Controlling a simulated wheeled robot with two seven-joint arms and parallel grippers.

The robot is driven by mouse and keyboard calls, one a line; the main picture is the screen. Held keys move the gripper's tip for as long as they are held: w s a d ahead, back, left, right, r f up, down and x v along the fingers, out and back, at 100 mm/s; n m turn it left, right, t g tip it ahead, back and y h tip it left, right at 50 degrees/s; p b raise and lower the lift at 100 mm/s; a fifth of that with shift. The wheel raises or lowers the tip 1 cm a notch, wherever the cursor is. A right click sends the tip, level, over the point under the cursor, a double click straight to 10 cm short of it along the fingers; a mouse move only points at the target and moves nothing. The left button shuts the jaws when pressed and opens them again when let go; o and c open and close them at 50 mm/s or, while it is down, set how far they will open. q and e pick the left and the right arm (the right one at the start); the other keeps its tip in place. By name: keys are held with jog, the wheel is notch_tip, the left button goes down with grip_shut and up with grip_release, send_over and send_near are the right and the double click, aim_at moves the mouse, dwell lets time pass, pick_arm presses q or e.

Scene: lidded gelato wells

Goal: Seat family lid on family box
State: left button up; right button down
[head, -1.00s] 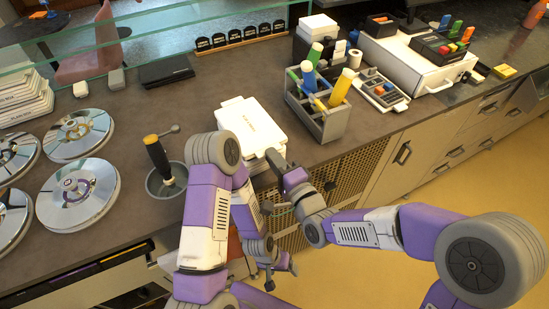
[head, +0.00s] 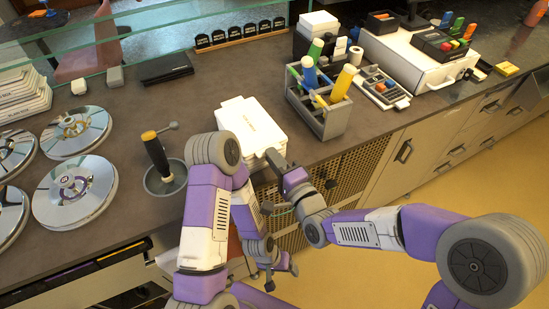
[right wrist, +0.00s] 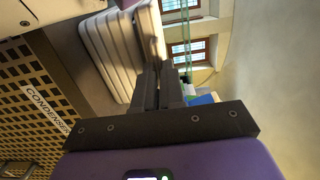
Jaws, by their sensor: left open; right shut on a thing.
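A stack of flat white cartons or lids (head: 236,112) with small dark print on top lies at the counter's front edge in the head view. I cannot tell which piece is the family lid or the family box. My right gripper (head: 273,158) is at the stack's front right corner. In the right wrist view its fingers (right wrist: 163,82) are shut at the edge of the outermost white slab (right wrist: 152,28), beside the other stacked slabs (right wrist: 108,58). My left gripper (head: 281,276) is open and empty, low in front of the counter. Its arm partly hides the counter front.
A grey caddy (head: 322,118) with coloured bottles stands right of the stack. A grey cup with a black-handled tool (head: 156,152) stands left of it. Round metal lids (head: 75,190) and another white stack (head: 22,100) are further left. The counter behind the stack is clear.

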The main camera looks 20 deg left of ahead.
jog(key=shift+f+b, duration=0.3)
dwell(0.4)
jog(key=c, duration=1.5)
grip_release()
jog(key=shift+c, duration=0.2)
jog(key=o, duration=0.5)
jog(key=shift+o, duration=0.2)
jog(key=shift+d, duration=0.1)
notch_tip(320, 180, up, 7)
jog(key=p, duration=0.3)
jog(key=shift+p, duration=0.4)
